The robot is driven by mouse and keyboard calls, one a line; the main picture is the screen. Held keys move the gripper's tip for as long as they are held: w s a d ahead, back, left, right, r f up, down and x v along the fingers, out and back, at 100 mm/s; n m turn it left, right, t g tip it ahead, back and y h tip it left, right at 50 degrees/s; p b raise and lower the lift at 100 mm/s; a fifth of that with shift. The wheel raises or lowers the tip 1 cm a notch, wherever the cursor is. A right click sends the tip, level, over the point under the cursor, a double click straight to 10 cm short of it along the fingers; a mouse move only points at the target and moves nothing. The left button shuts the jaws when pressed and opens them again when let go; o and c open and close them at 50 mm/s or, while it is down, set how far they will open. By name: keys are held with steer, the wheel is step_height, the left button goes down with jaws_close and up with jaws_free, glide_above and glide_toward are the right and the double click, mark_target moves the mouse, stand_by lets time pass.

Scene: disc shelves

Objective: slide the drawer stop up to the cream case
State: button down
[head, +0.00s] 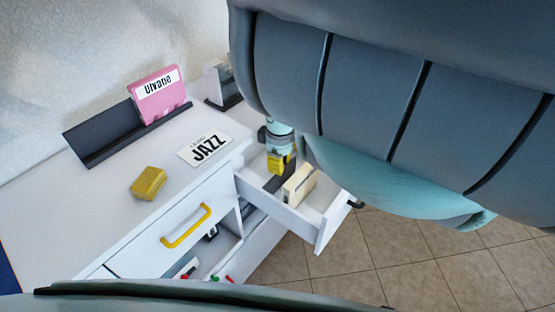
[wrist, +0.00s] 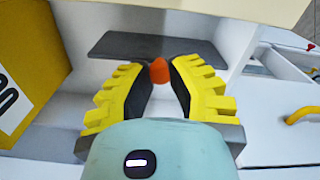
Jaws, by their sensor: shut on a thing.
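The open white drawer (head: 318,226) holds a cream case (head: 299,187) standing on edge. The dark flat drawer stop (head: 274,184) lies beside it, partly hidden by my gripper (head: 281,166). In the wrist view my gripper (wrist: 158,88) has its yellow fingers shut on the orange knob of the stop (wrist: 120,45). The cream case (wrist: 200,10) crosses the top of that view, just beyond the stop's far edge. A narrow pale strip seems to lie between them, but I cannot tell if they touch.
A yellow case with a white label (wrist: 22,70) stands at left in the wrist view. On the cabinet top are a pink case (head: 158,98) in a dark rack, a JAZZ card (head: 206,147) and a yellow block (head: 148,184). A lower drawer holds small items.

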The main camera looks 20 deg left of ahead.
steer(key=shift+s+d+p, duration=0.2)
steer(key=shift+d+p, duration=0.05)
steer(key=shift+d, duration=0.25)
steer(key=shift+s+d+p, duration=0.15)
steer(key=shift+d+p, duration=0.05)
steer(key=shift+d, duration=0.25)
steer(key=c, duration=0.8)
jaws_free()
step_height(320, 180, up, 8)
steer(key=shift+f, duration=0.25)
steer(key=shift+o, duration=0.4)
